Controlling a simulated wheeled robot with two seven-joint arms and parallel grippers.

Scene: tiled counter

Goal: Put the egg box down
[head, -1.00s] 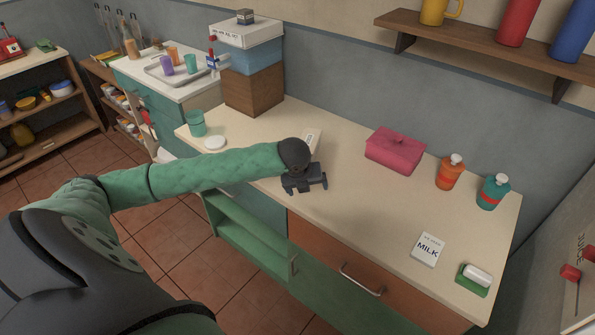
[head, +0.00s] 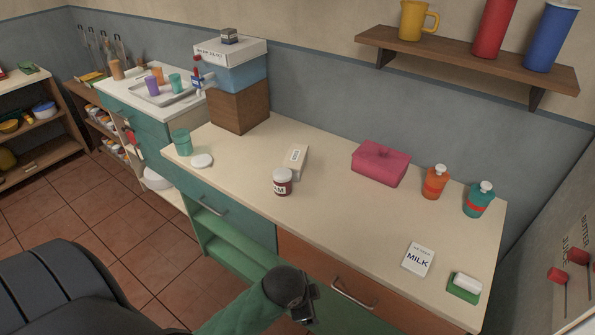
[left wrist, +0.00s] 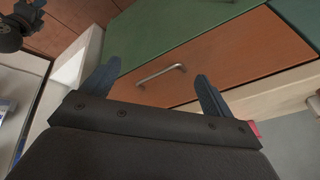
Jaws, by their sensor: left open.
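A pink lidded box (head: 381,164), which looks like the egg box, rests flat on the counter (head: 330,215) toward the back wall. My left gripper (head: 302,308) is low in front of the counter's front edge, near the orange drawer, well apart from the box. In the left wrist view my left gripper (left wrist: 155,90) has its two fingers spread with nothing between them. That view faces the orange drawer front (left wrist: 220,65) and its handle. My right gripper does not show.
A jam jar (head: 282,183) and a white carton (head: 294,160) stand left of the pink box. Orange (head: 434,183) and teal (head: 478,200) bottles stand right of it. A milk carton (head: 418,259) lies nearer the front. The drawer handle (head: 355,292) sticks out near my gripper.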

